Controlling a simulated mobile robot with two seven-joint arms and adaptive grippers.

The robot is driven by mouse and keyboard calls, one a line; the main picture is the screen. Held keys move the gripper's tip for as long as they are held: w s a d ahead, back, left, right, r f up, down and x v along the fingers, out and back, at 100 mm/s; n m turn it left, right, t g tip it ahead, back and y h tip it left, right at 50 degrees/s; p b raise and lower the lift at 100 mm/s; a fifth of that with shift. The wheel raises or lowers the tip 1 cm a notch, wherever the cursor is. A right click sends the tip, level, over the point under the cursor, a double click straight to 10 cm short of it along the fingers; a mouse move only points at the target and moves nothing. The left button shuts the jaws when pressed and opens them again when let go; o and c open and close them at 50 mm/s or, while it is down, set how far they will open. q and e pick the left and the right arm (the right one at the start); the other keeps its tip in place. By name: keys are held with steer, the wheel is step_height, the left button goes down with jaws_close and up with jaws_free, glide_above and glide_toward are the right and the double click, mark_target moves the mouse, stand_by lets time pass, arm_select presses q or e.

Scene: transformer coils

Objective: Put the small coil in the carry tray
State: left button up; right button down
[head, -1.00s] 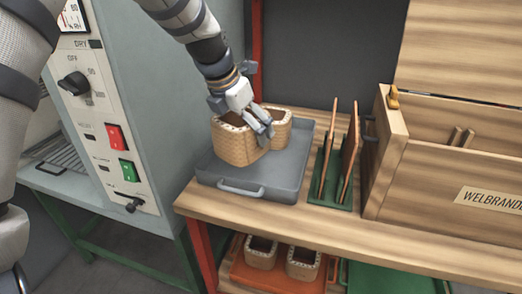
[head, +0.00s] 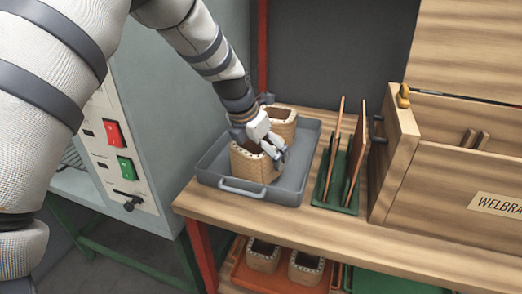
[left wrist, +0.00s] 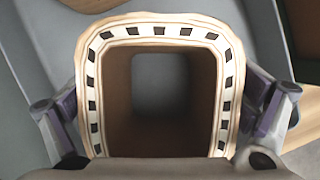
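The carry tray (head: 207,165) is a shallow grey tray with a front handle on the wooden bench. A small tan coil (head: 253,166), square-sided with a hollow middle, is upright at the tray's front part. My left gripper (head: 274,148) is over it, with a finger on either side. In the left wrist view the coil's pale rim with dark marks (left wrist: 160,30) lies between the fingers, which look close against its sides. My right gripper is out of view.
Another tan coil (head: 284,124) stands behind in the tray. A green rack (head: 337,194) with upright boards and a wooden chest (head: 450,180) stand to the right. More coils (head: 305,268) sit on the lower shelf. A grey machine (head: 165,120) stands left.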

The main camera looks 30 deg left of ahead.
arm_select(q)
steer(key=shift+r, duration=0.4)
steer(key=p+v, duration=0.2)
steer(key=v, duration=0.9)
steer(key=shift+s+r, duration=0.15)
steer(key=shift+s, duration=0.1)
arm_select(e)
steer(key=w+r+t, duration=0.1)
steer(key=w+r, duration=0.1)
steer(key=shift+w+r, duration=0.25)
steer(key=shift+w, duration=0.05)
